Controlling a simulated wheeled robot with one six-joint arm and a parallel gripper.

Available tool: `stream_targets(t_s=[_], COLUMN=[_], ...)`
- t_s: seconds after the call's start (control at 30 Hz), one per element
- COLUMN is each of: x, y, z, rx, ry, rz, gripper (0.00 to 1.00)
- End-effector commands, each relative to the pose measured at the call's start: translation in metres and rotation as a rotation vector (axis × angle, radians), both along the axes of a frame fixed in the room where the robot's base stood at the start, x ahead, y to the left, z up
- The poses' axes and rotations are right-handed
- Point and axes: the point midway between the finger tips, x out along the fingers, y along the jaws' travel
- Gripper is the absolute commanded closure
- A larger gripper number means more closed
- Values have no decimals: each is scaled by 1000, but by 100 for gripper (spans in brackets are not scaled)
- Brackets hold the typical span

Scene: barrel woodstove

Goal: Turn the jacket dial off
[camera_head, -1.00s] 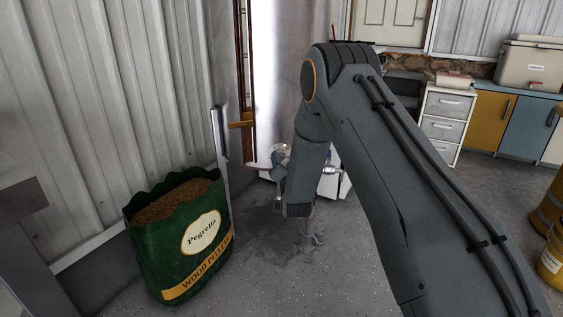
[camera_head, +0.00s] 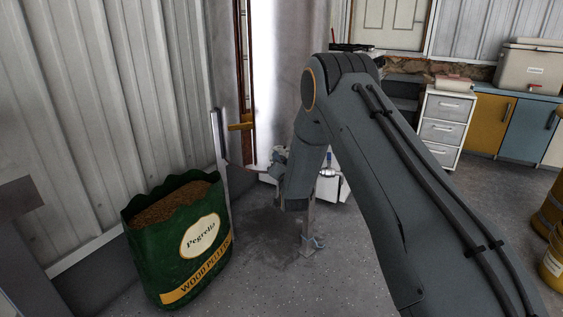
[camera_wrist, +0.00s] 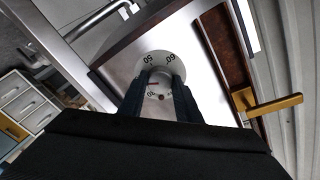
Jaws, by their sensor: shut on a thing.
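The jacket dial (camera_wrist: 157,58) is a round pale disc with black numbers, 50 and 60 among them, and a small red mark near its middle. It sits on a bright metal surface in the wrist view. My gripper (camera_wrist: 160,84) is shut on the dial, with one dark finger on each side of its centre. The fingers hide the sides of the dial. In the head view my gripper (camera_head: 276,160) is at the pale metal body, behind my forearm, and the dial cannot be made out there.
A yellow lever handle (camera_wrist: 270,105) sticks out right of the dial; it also shows in the head view (camera_head: 241,126). A green wood pellet bag (camera_head: 180,240) stands on the floor at left. White drawers (camera_head: 445,128) stand back right. The floor between is mostly clear.

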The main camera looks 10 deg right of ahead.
Motion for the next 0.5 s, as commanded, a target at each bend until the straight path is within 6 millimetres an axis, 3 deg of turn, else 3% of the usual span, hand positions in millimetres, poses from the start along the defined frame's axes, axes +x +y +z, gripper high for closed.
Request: stream_targets(t_s=[0.27,0.5], x=[0,-1], y=[0,0], z=[0,1], rx=[-79,-258], ry=[-4,-14], rz=[-1,0], gripper=[92,92])
